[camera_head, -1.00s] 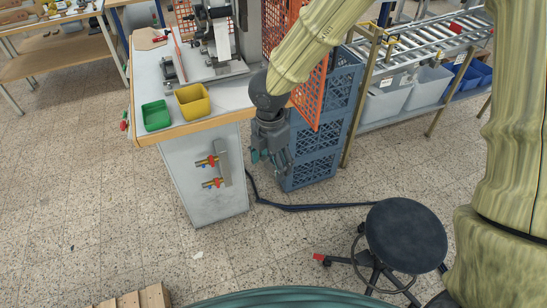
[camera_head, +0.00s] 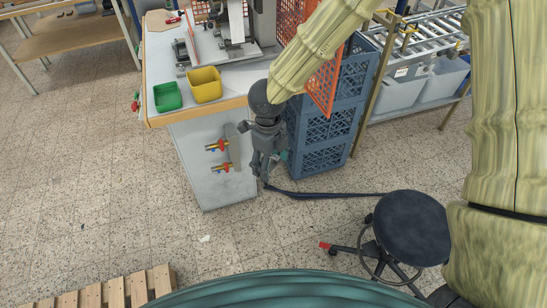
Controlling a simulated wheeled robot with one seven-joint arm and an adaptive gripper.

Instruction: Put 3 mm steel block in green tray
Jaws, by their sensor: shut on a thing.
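The green tray (camera_head: 168,97) is small and open-topped, and stands near the front left of the white workbench. I see nothing inside it, though it is small in view. My gripper (camera_head: 264,178) hangs below bench-top height, in front of the bench's right side and well to the right of the tray. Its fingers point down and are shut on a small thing. No other steel block can be made out.
A yellow tray (camera_head: 205,85) stands just right of the green one. The stamping machine (camera_head: 233,40) is behind them. Blue crates (camera_head: 325,135) and an orange mesh panel (camera_head: 327,75) stand close to my arm. A stool (camera_head: 413,228) and a wooden pallet (camera_head: 100,292) are nearer.

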